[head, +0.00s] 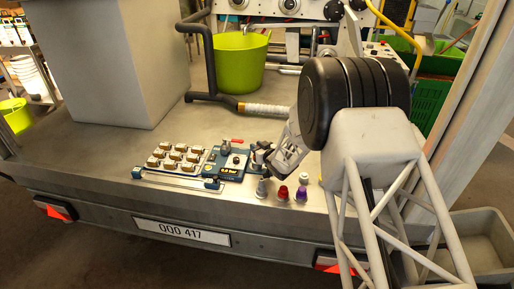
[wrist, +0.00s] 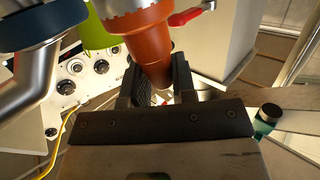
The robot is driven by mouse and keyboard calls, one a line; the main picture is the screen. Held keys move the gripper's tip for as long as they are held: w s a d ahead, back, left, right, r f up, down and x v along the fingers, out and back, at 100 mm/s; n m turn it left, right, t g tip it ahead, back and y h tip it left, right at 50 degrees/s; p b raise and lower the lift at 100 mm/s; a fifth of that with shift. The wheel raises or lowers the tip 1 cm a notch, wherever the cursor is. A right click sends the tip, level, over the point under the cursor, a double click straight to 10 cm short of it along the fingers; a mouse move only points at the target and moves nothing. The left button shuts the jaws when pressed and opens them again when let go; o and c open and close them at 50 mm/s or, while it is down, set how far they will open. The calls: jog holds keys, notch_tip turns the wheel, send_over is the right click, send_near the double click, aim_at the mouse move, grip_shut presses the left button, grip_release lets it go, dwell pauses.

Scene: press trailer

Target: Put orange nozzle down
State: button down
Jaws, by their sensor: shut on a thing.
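The orange nozzle (wrist: 148,45) is between the fingers of my gripper (wrist: 158,82) in the wrist view. Its wide end meets a pale metal ring at the top of the picture, and its narrow end points down between the fingers. Whether it is joined to that ring I cannot tell. In the head view my gripper (head: 268,158) is low over the trailer bed at the right end of the blue device (head: 232,163). The arm and fingers hide the nozzle there.
Red (head: 282,193), purple (head: 301,194), grey (head: 262,188) and pale (head: 303,178) small pieces stand close to my gripper, near the trailer's front edge. A rack of brown-topped pieces (head: 175,156) lies left. A green bucket (head: 238,65) stands behind. A red lever (wrist: 190,15) is near the nozzle.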

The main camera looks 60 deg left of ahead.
jog(key=c, duration=0.9)
grip_release()
jog(key=shift+f, duration=0.1)
jog(key=shift+d, duration=0.85)
jog(key=shift+d+r, duration=0.95)
jog(key=shift+r, duration=0.55)
jog(key=shift+d+r, duration=0.95)
jog(key=shift+r, duration=0.6)
jog(key=shift+d+r, duration=0.95)
jog(key=shift+r, duration=0.55)
jog(key=shift+w, duration=0.1)
